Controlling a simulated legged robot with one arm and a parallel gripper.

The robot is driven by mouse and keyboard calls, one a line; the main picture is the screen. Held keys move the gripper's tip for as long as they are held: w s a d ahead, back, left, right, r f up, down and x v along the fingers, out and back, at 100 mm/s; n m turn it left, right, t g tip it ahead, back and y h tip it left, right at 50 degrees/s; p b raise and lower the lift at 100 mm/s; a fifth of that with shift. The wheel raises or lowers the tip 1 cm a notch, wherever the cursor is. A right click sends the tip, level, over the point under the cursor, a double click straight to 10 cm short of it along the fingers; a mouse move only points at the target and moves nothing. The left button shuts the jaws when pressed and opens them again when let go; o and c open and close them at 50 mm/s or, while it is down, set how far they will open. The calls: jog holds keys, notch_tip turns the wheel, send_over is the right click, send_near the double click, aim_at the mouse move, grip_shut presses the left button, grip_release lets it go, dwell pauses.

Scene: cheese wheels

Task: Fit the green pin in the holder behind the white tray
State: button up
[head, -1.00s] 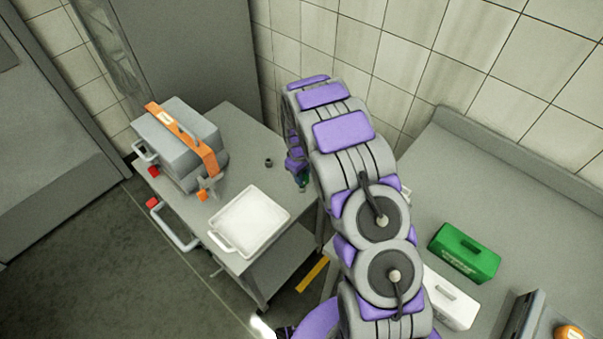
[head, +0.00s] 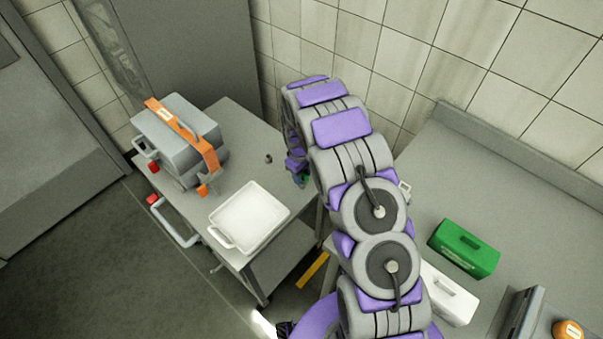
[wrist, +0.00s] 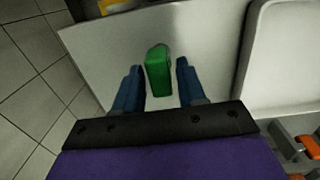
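The green pin (wrist: 158,72) stands between my gripper's two blue fingers in the wrist view. My gripper (wrist: 160,75) is open, with a narrow gap showing between the pin and the right finger; the left finger is very close to the pin. In the head view my gripper (head: 301,178) is low at the grey table's right edge, and the pin is mostly hidden there. The white tray (head: 233,246) lies on the table's front part. Behind it is a small dark round holder (head: 268,159), left of my gripper. The tray also shows at the right of the wrist view (wrist: 246,62).
A grey machine with an orange band (head: 180,140) stands on the left of the table (head: 240,125). The table is clear around the holder. A counter at the right holds a green block (head: 464,249) and a white block (head: 449,295).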

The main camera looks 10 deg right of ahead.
jog(key=o, duration=0.3)
notch_tip(320, 180, up, 17)
jog(key=p, duration=0.2)
jog(key=shift+a, duration=0.4)
jog(key=shift+w+r, duration=0.1)
jog(key=shift+r, duration=0.05)
dwell(0.3)
